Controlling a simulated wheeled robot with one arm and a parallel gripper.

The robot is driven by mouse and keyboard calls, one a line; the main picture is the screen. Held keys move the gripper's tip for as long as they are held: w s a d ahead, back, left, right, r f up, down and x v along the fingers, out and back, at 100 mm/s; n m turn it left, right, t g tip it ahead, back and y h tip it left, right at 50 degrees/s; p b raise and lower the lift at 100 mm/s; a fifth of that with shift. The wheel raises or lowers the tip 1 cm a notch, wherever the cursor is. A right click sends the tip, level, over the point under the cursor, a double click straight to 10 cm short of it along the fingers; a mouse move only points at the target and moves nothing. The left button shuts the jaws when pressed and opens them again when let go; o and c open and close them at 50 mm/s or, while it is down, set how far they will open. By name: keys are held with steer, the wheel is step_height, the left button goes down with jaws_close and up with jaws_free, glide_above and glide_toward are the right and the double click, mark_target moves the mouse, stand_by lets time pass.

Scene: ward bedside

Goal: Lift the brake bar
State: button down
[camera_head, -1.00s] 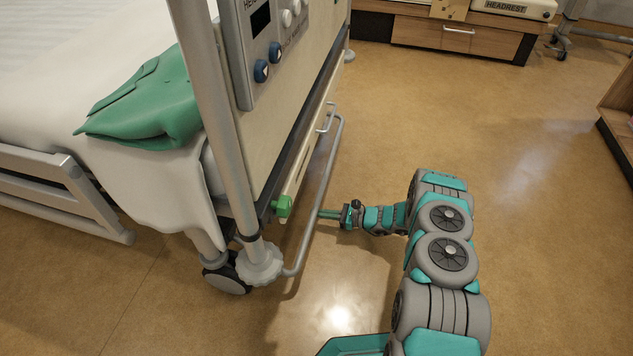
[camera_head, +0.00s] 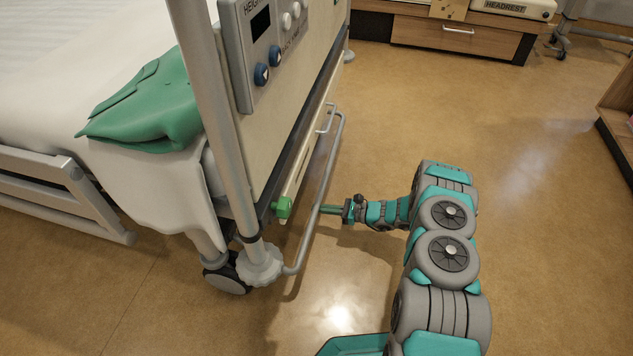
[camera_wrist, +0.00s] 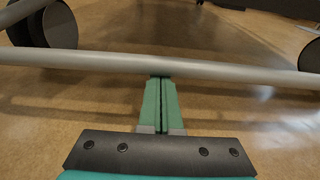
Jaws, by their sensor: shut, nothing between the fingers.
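The brake bar (camera_head: 317,205) is a bent grey tube low along the foot end of the bed. It runs across the whole wrist view (camera_wrist: 90,62). My gripper (camera_head: 324,209) points left at the bar from the open-floor side. Its two green fingers (camera_wrist: 160,80) are pressed together with nothing between them. In the wrist view the fingertips end at the bar's lower edge, partly hidden by it. I cannot tell whether they touch it.
The bed's foot board with a control panel (camera_head: 262,45) stands above the bar. A green knob (camera_head: 283,207) sits just left of it, and a caster (camera_head: 226,279) below. A wooden cabinet (camera_head: 455,37) is at the back. The floor (camera_head: 540,230) on the right is clear.

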step_height(320, 180, up, 3)
steer(key=shift+d+r, duration=0.1)
steer(key=shift+r, duration=0.05)
stand_by(0.6)
stand_by(0.5)
steer(key=s+d+f, duration=0.1)
steer(key=s+d, duration=0.1)
steer(key=d, duration=0.4)
steer(key=shift+s+d+f, duration=0.15)
steer(key=shift+d+f, duration=0.15)
steer(key=shift+d, duration=0.05)
stand_by(0.5)
